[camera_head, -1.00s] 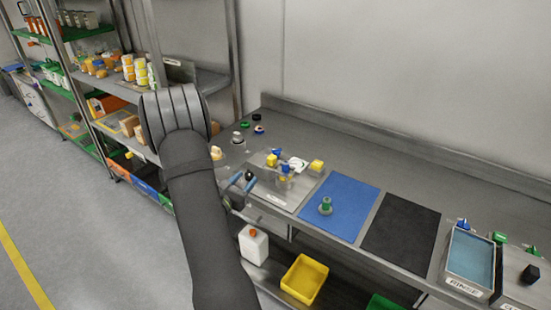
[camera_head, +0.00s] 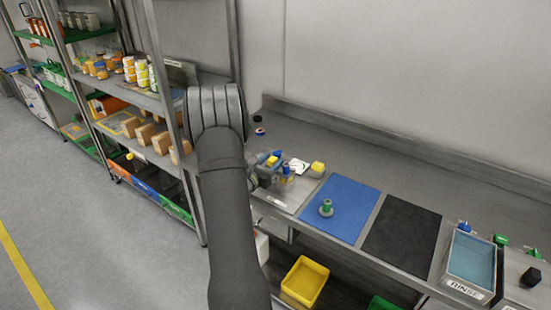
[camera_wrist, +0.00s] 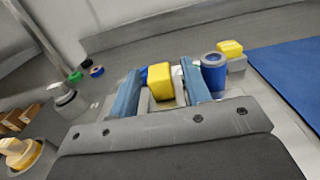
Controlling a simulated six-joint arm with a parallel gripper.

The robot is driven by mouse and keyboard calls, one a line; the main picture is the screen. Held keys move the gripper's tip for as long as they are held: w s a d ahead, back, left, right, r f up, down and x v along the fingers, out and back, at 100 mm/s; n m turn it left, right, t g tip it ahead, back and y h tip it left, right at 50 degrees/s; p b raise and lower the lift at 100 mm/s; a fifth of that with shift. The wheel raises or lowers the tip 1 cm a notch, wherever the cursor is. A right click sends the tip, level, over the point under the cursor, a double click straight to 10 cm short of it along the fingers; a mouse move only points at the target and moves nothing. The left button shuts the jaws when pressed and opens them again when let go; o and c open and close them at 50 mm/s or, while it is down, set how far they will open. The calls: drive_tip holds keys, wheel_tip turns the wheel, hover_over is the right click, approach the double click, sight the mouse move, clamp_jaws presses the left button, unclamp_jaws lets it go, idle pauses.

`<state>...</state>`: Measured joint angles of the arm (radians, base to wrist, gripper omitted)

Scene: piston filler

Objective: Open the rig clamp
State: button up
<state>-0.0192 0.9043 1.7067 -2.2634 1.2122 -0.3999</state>
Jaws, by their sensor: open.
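The filler rig stands at the left end of the bench, with a yellow block (camera_wrist: 160,82), a blue-topped cylinder (camera_wrist: 213,72) and a second yellow block (camera_wrist: 230,50) in the wrist view. I cannot tell for sure which part is the clamp. My gripper (camera_wrist: 161,70) is open, its two blue fingers on either side of the first yellow block. I cannot tell whether they touch it. In the head view my arm partly hides the rig, whose blue and yellow parts (camera_head: 286,170) show just right of the arm.
A blue mat (camera_head: 345,205) with a green-topped part (camera_head: 326,208), a black mat (camera_head: 402,236) and a rinse tray (camera_head: 471,260) lie to the right. Shelves (camera_head: 130,90) stand left. A grey jar (camera_wrist: 64,95) and small caps (camera_wrist: 96,71) are left of my gripper.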

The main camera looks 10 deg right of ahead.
sight(275, 158)
drive_tip(key=shift+x, duration=1.5)
drive_tip(key=shift+c, duration=0.2)
clamp_jaws()
drive_tip(key=w+a, duration=0.4)
drive_tip(key=shift+w, duration=0.1)
drive_tip(key=shift+o, duration=0.2)
unclamp_jaws()
drive_tip(key=shift+a, duration=0.1)
